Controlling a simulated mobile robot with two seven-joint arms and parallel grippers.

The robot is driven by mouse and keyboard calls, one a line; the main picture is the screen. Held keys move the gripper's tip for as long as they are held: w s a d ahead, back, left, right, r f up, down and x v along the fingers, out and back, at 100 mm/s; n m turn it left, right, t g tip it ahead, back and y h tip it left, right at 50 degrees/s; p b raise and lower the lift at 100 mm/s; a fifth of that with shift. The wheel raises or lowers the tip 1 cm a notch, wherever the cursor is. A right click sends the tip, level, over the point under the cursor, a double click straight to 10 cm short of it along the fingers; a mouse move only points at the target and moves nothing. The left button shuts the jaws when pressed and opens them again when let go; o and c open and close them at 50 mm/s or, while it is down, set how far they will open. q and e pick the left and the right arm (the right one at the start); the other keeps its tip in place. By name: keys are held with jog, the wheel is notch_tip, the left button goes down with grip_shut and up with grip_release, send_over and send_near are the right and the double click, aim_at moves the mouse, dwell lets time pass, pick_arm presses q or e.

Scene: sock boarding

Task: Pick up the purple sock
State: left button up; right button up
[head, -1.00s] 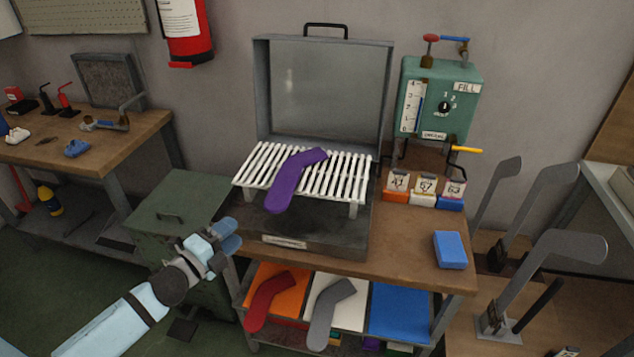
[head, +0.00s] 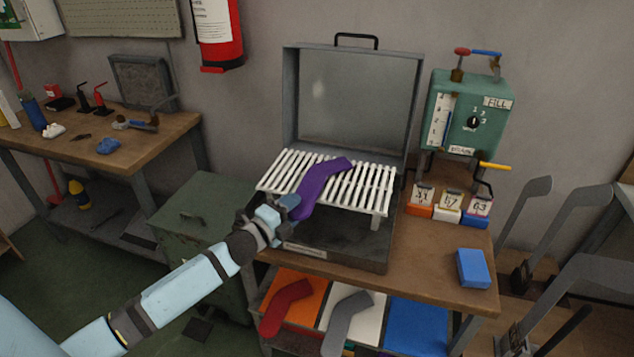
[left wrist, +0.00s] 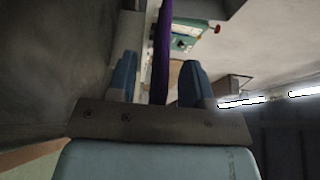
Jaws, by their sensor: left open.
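The purple sock (head: 321,187) lies bent across the white slatted rack in the open grey case, its toe end hanging over the rack's front edge. My left gripper (head: 288,207) is at that near end of the sock. In the left wrist view the sock (left wrist: 162,50) shows edge-on as a thin purple strip between the two blue fingers of my open left gripper (left wrist: 158,82). There is a gap on each side, and I see no grip on it. My right gripper is not in view.
The open case (head: 352,100) stands on a wooden bench (head: 430,262). A blue block (head: 473,268) and a green valve box (head: 468,112) are to the right. A red sock (head: 287,308) and a grey sock (head: 346,318) lie on the shelf below. A green cabinet (head: 200,215) stands left.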

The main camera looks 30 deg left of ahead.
pick_arm(q)
jog(key=shift+w, duration=0.35)
jog(key=shift+c, duration=0.4)
jog(key=c, duration=0.7)
